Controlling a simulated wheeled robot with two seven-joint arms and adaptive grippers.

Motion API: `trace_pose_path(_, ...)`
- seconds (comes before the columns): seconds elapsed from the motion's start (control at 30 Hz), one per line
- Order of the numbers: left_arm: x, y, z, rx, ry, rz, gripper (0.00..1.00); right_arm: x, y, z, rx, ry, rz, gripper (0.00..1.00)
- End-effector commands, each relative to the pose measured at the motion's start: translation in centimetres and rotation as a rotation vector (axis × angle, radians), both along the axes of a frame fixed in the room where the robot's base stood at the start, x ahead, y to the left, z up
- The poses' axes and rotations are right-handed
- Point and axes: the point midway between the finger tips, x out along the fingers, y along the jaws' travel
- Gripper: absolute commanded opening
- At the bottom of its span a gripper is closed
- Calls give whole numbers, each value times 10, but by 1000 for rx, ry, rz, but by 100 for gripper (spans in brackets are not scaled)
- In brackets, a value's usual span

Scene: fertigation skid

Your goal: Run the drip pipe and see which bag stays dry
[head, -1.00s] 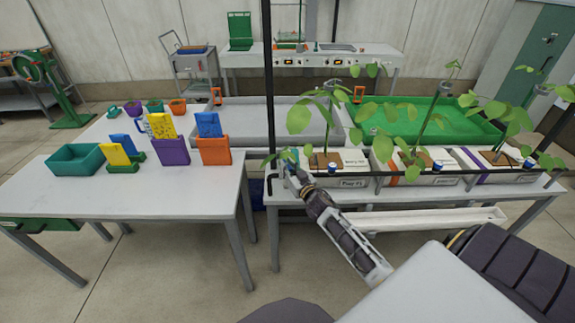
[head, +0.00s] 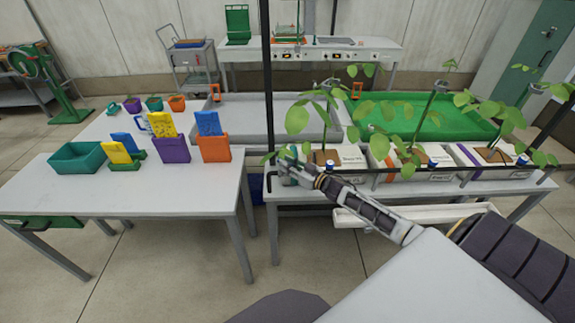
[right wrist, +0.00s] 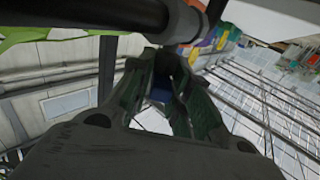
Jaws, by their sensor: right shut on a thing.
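Three white grow bags stand in a row on the right bench, each with a leafy plant: the left bag (head: 352,157), the middle bag (head: 410,172) with an orange stripe, and the right bag (head: 478,158) with a purple stripe. A dark pipe (head: 400,171) runs along their front. My right gripper (head: 288,168) is at the left end of this row, shut on a small part that it mostly hides. In the right wrist view, its fingers (right wrist: 165,85) reach toward a grey cylindrical piece (right wrist: 188,22). My left gripper is not in view.
A dark upright post (head: 267,80) stands just left of my right gripper. The left table (head: 140,195) holds a teal bin (head: 76,158) and several coloured card holders; its front is clear. A green tray (head: 430,118) and a grey tray (head: 245,122) lie behind the bags.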

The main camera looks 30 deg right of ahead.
Motion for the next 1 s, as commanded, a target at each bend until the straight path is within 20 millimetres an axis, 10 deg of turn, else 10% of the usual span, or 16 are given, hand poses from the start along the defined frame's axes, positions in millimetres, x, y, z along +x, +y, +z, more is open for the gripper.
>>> trace_pose_path(1.0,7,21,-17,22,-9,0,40,1,-3,-1,-1,2,272,0)
